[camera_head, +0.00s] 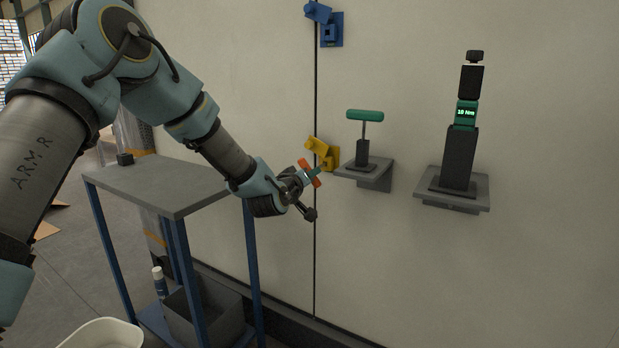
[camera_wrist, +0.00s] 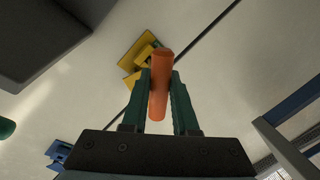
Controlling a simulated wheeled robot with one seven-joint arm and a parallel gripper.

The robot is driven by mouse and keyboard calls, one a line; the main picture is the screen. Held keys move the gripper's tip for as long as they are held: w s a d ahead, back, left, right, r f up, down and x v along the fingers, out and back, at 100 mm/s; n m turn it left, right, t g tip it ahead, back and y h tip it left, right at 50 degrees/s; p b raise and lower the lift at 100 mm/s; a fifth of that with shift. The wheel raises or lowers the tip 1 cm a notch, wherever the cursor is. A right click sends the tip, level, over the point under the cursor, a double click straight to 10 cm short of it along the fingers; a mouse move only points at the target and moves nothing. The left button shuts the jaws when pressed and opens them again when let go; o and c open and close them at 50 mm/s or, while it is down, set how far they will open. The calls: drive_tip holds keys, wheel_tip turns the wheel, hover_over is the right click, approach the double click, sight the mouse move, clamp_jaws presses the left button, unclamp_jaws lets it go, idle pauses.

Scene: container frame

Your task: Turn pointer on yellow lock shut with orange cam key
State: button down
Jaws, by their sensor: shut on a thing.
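The yellow lock (camera_head: 322,153) is mounted on the pale wall at the dark vertical seam, in the middle of the head view. It also shows in the wrist view (camera_wrist: 134,58), partly hidden behind the key. My gripper (camera_head: 307,177) is in front of the wall, just left of and below the yellow lock. In the wrist view my gripper (camera_wrist: 159,100) is shut on the orange cam key (camera_wrist: 160,85), whose orange handle lies between the green fingers. The key's working end is hidden, and I cannot tell whether it touches the lock. The pointer's position cannot be made out.
A green T-handled tool (camera_head: 365,116) stands on a small wall shelf (camera_head: 376,172) right of the lock. A black torque tool (camera_head: 461,155) stands on another shelf (camera_head: 452,201). A blue lock (camera_head: 327,28) is higher on the seam. A grey-topped cart (camera_head: 165,187) stands below my arm.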

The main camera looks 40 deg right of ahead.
drive_tip(key=shift+x, duration=0.8)
drive_tip(key=shift+d+r+b, duration=0.15)
drive_tip(key=shift+d+b, duration=0.05)
drive_tip(key=shift+b, duration=0.45)
idle(1.6)
drive_tip(key=n, duration=0.3)
drive_tip(key=shift+a+n+g, duration=0.1)
drive_tip(key=shift+n+g, duration=0.2)
drive_tip(key=shift+g, duration=0.1)
drive_tip(key=n, duration=0.2)
drive_tip(key=n+g+b, duration=0.1)
drive_tip(key=n, duration=0.1)
drive_tip(key=shift+r+n+g, duration=0.15)
drive_tip(key=shift+n+g, duration=0.15)
drive_tip(key=n+g+b, duration=0.1)
drive_tip(key=n, duration=0.3)
drive_tip(key=shift+h, duration=0.3)
drive_tip(key=n+g+b, duration=0.1)
drive_tip(key=n+b, duration=0.1)
drive_tip(key=n, duration=0.1)
drive_tip(key=shift+r, duration=0.15)
drive_tip(key=shift+r+n+h, duration=0.2)
drive_tip(key=shift+n+h, duration=0.2)
drive_tip(key=shift+n, duration=0.4)
